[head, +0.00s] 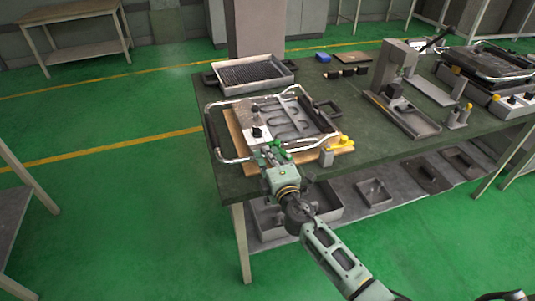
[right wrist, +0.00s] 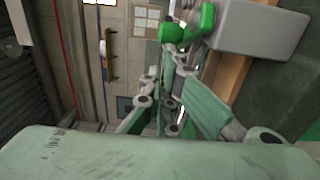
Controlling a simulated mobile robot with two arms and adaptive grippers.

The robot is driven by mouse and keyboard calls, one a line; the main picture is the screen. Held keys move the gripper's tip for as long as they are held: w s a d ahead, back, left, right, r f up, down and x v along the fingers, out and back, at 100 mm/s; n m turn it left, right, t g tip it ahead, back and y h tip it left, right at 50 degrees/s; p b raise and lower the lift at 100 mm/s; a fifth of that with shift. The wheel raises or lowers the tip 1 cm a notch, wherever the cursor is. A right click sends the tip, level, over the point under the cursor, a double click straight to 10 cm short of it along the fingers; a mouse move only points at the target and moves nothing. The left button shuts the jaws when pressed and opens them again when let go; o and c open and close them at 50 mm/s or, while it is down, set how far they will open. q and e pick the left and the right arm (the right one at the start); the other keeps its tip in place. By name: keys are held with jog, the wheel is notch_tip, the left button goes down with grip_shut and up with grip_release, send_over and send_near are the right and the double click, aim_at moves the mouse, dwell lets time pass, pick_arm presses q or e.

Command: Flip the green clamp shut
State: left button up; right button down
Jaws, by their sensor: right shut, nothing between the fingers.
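The green clamp (head: 279,151) is at the near edge of the heating-element fixture on the dark table. I cannot tell from these views how far the clamp is folded. My right gripper (head: 268,158) is at the table's near edge, right by the clamp. Its fingers (right wrist: 170,80) are together with nothing between them, close to the green knob; whether they touch it is unclear. My left gripper is not in view.
The fixture has a wooden board (head: 236,133), chrome handles and a heating plate (head: 295,117). A yellow clamp (head: 338,146) is at its right corner. A wire-mesh tray (head: 252,74) stands behind. A metal stand (head: 402,95) is to the right.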

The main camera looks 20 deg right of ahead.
jog(key=shift+w+f+m+h+b, duration=0.15)
jog(key=shift+w+m+h+b, duration=0.15)
jog(key=shift+m+h+b, duration=0.25)
jog(key=m+h+b, duration=0.1)
jog(key=h+b, duration=0.1)
jog(key=w+m+h+b, duration=0.1)
jog(key=h+b, duration=0.1)
jog(key=shift+w+d+f+g, duration=0.1)
jog(key=shift+w+g, duration=0.05)
jog(key=shift+g, duration=0.15)
jog(key=shift+w+d+m+h, duration=0.1)
jog(key=shift+w+m+h, duration=0.05)
jog(key=shift+m+h, duration=0.1)
jog(key=shift+w+d+r+b, duration=0.15)
jog(key=shift+r+b, duration=0.05)
jog(key=shift+b, duration=0.2)
jog(key=shift+d+r, duration=0.1)
jog(key=shift+r, duration=0.05)
jog(key=shift+w, duration=0.1)
